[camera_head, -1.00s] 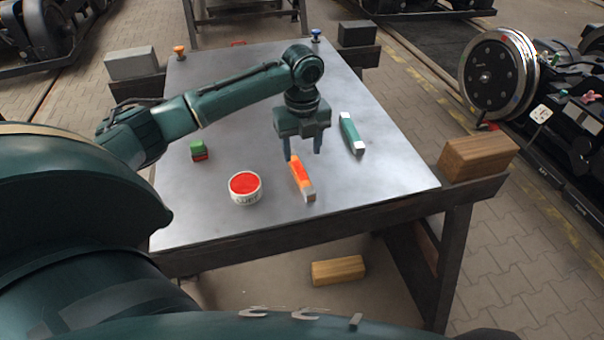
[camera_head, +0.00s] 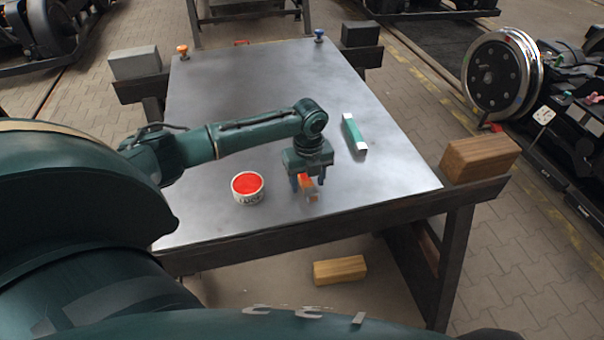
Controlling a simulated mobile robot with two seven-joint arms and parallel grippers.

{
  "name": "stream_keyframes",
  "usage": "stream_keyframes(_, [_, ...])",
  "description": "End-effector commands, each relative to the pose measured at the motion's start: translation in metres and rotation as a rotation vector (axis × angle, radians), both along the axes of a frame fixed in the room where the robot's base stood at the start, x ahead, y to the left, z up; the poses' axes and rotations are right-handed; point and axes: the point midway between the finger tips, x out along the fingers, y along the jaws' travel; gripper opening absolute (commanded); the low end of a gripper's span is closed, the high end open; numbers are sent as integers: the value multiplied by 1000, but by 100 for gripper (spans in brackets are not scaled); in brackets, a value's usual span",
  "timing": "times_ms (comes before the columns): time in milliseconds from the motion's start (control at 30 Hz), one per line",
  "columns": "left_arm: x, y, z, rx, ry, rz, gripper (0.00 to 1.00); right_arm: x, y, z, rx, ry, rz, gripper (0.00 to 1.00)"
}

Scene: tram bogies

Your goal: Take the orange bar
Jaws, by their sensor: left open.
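The orange bar (camera_head: 305,181) lies on the grey metal table top (camera_head: 225,85), near its front edge. Its near end is grey. My left gripper (camera_head: 308,185) is low over the bar, pointing down. Its fingers are open, one on either side of the bar, and the palm hides the bar's far part. I cannot tell whether the fingers touch the bar. My right gripper is not in view.
A white cup with red contents (camera_head: 247,188) stands left of the gripper. A green bar with pale ends (camera_head: 354,134) lies to the right. A wooden block (camera_head: 479,157) sits at the table's right edge.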

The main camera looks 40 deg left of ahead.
Motion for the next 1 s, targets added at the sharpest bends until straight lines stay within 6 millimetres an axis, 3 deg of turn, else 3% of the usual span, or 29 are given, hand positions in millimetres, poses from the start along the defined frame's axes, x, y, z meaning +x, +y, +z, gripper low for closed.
stream_keyframes(67, [0, 0, 0, 0, 0, 0, 53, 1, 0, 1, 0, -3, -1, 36])
stream_keyframes(700, [0, 0, 1, 0, 0, 0, 1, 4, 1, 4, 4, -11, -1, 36])
stream_keyframes(1000, [1, 0, 7, 0, -2, 0, 0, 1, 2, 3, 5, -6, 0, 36])
